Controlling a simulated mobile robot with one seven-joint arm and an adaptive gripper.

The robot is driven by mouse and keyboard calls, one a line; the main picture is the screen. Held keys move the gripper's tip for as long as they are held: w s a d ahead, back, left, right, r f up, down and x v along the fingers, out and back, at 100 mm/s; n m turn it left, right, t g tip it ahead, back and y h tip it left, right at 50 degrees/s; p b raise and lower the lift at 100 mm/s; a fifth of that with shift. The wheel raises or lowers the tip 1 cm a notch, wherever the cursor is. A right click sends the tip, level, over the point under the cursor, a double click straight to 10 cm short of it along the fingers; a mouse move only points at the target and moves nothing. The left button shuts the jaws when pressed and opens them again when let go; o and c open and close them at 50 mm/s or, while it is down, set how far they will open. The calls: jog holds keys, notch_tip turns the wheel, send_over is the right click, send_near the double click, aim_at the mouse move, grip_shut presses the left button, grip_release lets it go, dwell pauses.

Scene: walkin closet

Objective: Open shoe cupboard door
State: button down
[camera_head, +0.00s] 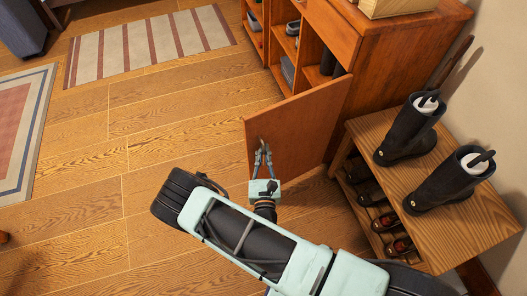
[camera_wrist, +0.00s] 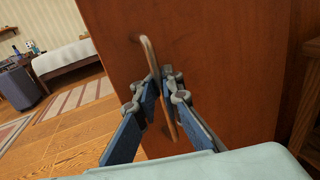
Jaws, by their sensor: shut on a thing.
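The shoe cupboard (camera_head: 375,50) is a reddish-brown wooden cabinet against the wall. Its door (camera_head: 300,125) stands swung open, out over the floor, with shelves showing behind it. The door also fills the middle of the wrist view (camera_wrist: 225,60). A slim metal bar handle (camera_wrist: 149,52) is mounted upright on the door. My gripper (camera_head: 262,148) is at the door's outer face near its free edge. In the wrist view my gripper's fingers (camera_wrist: 163,84) are closed around the middle of the handle.
A wooden shoe bench (camera_head: 455,215) with two black boots (camera_head: 408,130) on top and shoes below stands right of the door. A wooden box (camera_head: 395,6) sits on the cupboard. Striped rugs (camera_head: 150,42) lie on the floor to the left. The wooden floor left of the door is clear.

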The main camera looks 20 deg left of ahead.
jog(key=shift+s+a+f, duration=0.1)
jog(key=shift+s+a, duration=0.15)
jog(key=c, duration=2.4)
grip_release()
jog(key=shift+w+d, duration=0.1)
